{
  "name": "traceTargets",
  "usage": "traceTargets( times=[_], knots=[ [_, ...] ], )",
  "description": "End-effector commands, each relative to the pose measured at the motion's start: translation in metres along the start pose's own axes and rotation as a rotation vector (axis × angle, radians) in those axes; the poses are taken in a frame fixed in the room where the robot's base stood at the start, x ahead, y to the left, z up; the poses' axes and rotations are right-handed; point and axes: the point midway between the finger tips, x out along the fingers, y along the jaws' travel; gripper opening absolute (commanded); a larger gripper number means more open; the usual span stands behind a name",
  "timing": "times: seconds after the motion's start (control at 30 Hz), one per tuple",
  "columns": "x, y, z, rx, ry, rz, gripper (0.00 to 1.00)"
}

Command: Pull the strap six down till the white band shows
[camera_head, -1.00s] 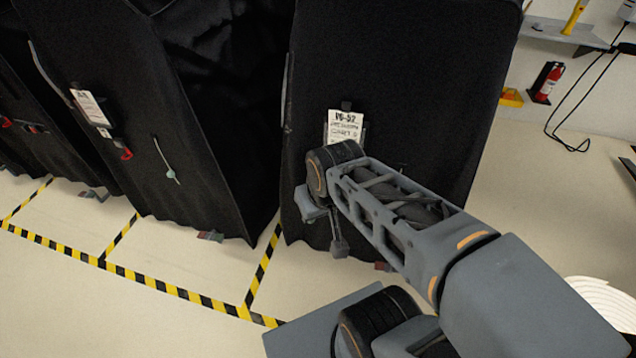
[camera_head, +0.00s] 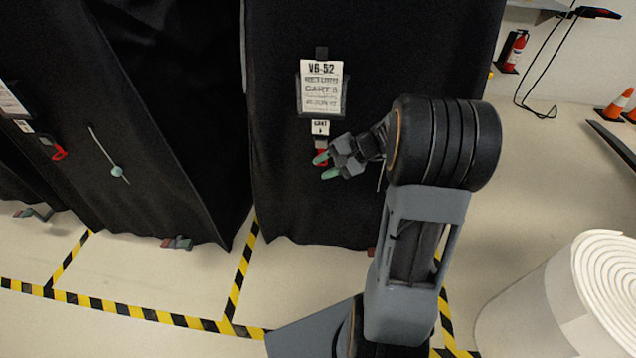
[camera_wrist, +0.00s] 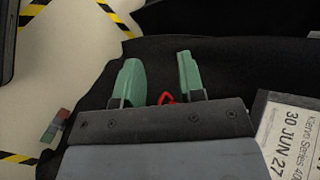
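A black-covered cart (camera_head: 290,200) stands in the middle of the head view. Its hanging sign reads V6-52, with a cart number too small to read surely. Below hang a small white CART tag (camera_head: 320,127), a grey fitting (camera_head: 321,142) and a red pull loop (camera_head: 322,154), partly hidden by my fingers. I cannot make out a separate white band. My gripper (camera_head: 325,166) is at the loop, its green-tipped fingers apart. In the wrist view the red loop (camera_wrist: 167,98) shows between the open fingers, near the gripper body. I cannot tell whether they touch it.
Another covered cart stands left, with its own red loop (camera_head: 58,152) and a hanging cord (camera_head: 115,170). Yellow-black tape (camera_head: 120,308) marks the floor. A large white roll (camera_head: 560,300) stands right.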

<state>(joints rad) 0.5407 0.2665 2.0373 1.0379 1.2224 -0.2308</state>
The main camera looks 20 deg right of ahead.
Motion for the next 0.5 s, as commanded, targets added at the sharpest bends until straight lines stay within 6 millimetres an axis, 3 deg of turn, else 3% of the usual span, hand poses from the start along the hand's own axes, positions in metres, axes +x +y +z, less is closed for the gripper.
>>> traceTargets(
  times=[0.03,0.2,0.33,0.5],
  knots=[
    [0.01,0.027,-0.035,0.067,0.012,-0.088,0.36],
    [0.004,0.062,-0.108,0.2,0.065,-0.343,0.36],
    [-0.003,0.081,-0.14,0.251,0.101,-0.461,0.36],
    [0.0,0.086,-0.158,0.274,0.121,-0.523,0.36]
  ],
)
